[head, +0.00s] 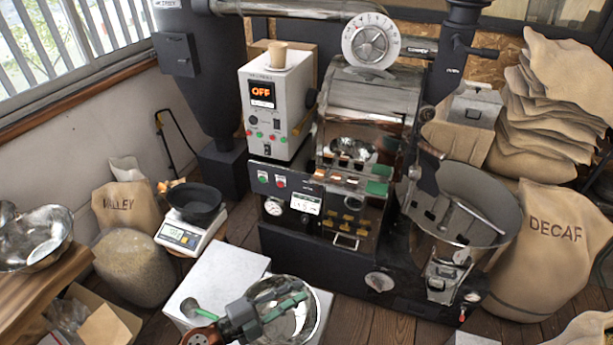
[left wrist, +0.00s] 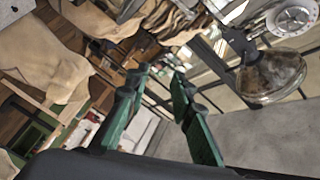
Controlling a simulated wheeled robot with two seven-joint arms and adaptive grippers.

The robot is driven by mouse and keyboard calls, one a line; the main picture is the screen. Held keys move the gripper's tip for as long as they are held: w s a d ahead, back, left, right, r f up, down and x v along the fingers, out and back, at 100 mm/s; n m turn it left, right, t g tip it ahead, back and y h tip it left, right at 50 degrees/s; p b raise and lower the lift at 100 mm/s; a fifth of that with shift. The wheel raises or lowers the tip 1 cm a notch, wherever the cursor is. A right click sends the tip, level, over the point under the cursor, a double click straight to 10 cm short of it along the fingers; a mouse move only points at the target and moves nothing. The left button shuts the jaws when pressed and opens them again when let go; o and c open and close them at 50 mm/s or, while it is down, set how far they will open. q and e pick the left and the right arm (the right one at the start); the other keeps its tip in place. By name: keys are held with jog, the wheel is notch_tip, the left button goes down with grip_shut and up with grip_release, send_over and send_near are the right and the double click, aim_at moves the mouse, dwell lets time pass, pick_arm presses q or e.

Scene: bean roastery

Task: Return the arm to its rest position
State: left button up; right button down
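My left gripper (head: 290,303) is at the bottom middle of the head view, low in front of the roaster. Its dark body and green fingers overlap a shiny round steel bowl (head: 300,327) from this angle; I cannot tell whether they touch it. In the left wrist view the two green fingers (left wrist: 161,73) stand apart, with nothing held between them. The left arm's links are mostly out of the picture. My right gripper is in neither view.
The roaster (head: 345,215) and its round cooling tray (head: 480,190) fill the middle and right. A white surface (head: 222,272) lies beside my left gripper. A scale (head: 185,236) with a black bowl (head: 195,202), a bean sack (head: 127,208) and a wooden bench (head: 40,285) are left. A DECAF sack (head: 550,265) stands right.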

pick_arm(q)
jog(key=w+a+r+n+t+y, duration=0.25)
jog(key=a+n+t+y, duration=0.25)
jog(key=a+n, duration=0.25)
jog(key=w+a+r+n+t+y, duration=0.1)
jog(key=w+a+n+t+y, duration=0.25)
jog(key=a+n, duration=0.4)
jog(key=s+a+f+n+g+y, duration=0.3)
jog(key=s+a+f+n+y, duration=0.15)
jog(key=a+f, duration=0.35)
jog(key=s+a+f+n+g+y, duration=0.3)
jog(key=a+f+y, duration=0.3)
jog(key=a, duration=0.4)
jog(key=s+f+n+g+h, duration=0.15)
jog(key=s+f+g, duration=0.35)
jog(key=s+f, duration=0.5)
jog(key=s+f+g+h, duration=0.2)
jog(key=s+f+g, duration=0.3)
jog(key=s, duration=0.9)
notch_tip(320, 180, down, 28)
jog(key=s+d, duration=0.2)
jog(key=s+f+m+g, duration=0.1)
jog(key=s+f, duration=1.7)
jog(key=s, duration=0.2)
jog(key=shift+s+f+g+p, duration=0.15)
jog(key=shift+f+g+p, duration=0.05)
jog(key=shift+g+p, duration=0.15)
jog(key=shift+d+h, duration=0.1)
jog(key=shift+h, duration=0.15)
